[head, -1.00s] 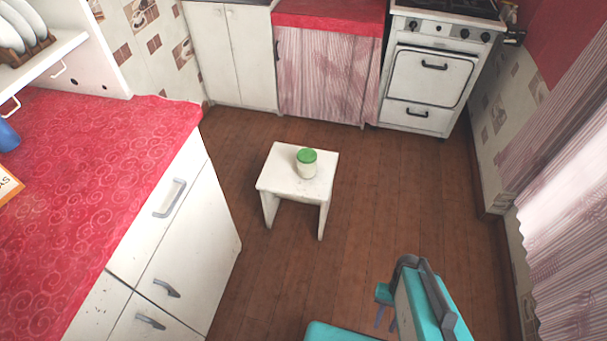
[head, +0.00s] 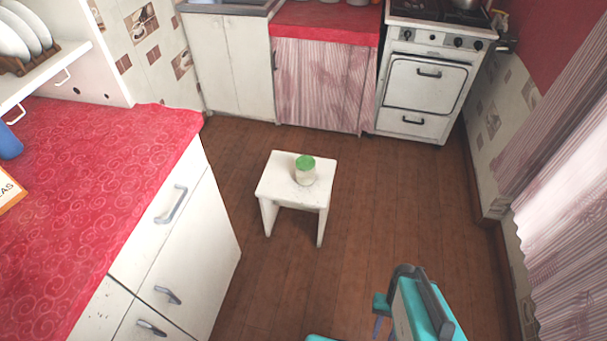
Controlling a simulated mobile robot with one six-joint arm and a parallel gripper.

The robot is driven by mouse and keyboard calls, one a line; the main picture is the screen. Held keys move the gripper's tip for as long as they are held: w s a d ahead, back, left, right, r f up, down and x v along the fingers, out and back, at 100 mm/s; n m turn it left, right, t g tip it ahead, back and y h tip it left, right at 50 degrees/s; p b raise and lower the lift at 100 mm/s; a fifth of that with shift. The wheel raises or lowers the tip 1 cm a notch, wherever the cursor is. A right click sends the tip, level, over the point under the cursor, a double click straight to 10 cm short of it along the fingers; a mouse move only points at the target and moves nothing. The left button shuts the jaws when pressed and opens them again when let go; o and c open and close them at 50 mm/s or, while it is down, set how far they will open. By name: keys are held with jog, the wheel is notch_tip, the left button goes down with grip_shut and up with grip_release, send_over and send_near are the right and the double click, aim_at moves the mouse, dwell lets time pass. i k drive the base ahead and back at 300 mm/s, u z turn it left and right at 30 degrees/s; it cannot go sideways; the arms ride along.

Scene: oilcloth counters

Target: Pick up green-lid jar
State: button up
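The green-lid jar (head: 305,172) stands upright on a small white stool (head: 276,183) in the middle of the floor. It has a pale body and a green lid, and nothing touches it apart from the stool. My teal and grey arm is folded at the bottom right of the head view, well apart from the jar. A small teal part with thin dark pieces, seemingly my gripper (head: 380,322), shows beside the arm link. It is too small and partly hidden to tell whether it is open or shut.
A red-topped counter (head: 110,180) with white drawers stands at the left. White cabinets (head: 228,70), a curtained counter (head: 322,85) and a white stove (head: 425,85) line the back. A curtain (head: 560,190) hangs at the right. The wooden floor (head: 390,195) around the stool is clear.

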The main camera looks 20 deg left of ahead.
aim_at(305, 164)
jog(key=z, duration=0.4)
jog(key=k, duration=0.2)
jog(key=u, duration=3.3)
jog(key=k, duration=0.3)
jog(key=u, duration=0.1)
